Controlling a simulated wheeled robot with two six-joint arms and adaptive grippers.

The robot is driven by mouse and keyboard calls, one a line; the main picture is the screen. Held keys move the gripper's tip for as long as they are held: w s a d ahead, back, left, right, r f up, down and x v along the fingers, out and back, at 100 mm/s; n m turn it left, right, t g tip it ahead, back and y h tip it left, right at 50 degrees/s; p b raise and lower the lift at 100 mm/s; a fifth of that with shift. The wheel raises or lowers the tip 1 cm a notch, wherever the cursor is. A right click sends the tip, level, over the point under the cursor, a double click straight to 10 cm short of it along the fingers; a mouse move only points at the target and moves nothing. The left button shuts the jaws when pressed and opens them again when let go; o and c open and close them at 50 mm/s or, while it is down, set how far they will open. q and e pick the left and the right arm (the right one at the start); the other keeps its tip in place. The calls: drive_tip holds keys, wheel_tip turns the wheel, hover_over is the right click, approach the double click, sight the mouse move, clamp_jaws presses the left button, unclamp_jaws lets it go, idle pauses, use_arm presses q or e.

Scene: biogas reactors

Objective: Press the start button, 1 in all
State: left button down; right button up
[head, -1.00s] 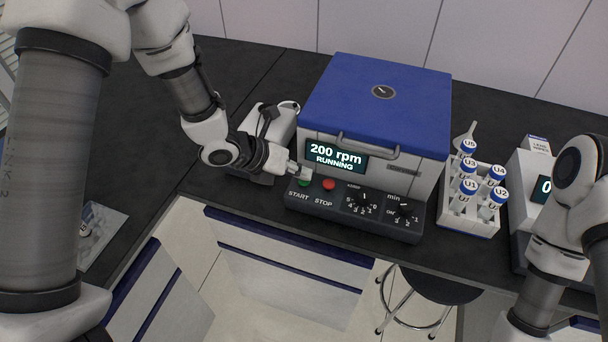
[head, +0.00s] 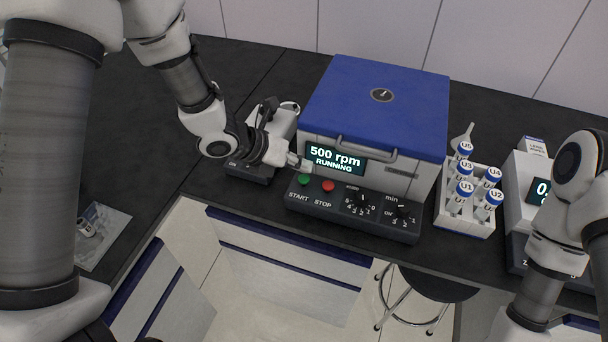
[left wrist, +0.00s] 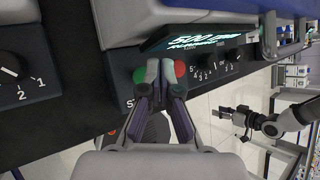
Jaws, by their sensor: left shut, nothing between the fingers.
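The green start button (head: 304,180) is on the dark front panel of the blue-lidded machine (head: 375,100), left of the red stop button (head: 328,186). The machine's display (head: 336,158) reads "500 rpm RUNNING". My left gripper (head: 302,164) is shut and empty, its tip just above and apart from the green button in the head view.
Two dials (head: 362,204) sit right of the buttons. A rack (head: 466,220) of capped, labelled bottles stands right of the machine, with another display device (head: 533,195) beyond it. A smaller device (head: 250,160) stands at the left, close to my left forearm.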

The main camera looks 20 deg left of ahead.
sight(300, 178)
use_arm(q)
drive_tip(key=shift+r+p, duration=1.4)
drive_tip(key=shift+r, duration=0.95)
drive_tip(key=shift+f, duration=0.1)
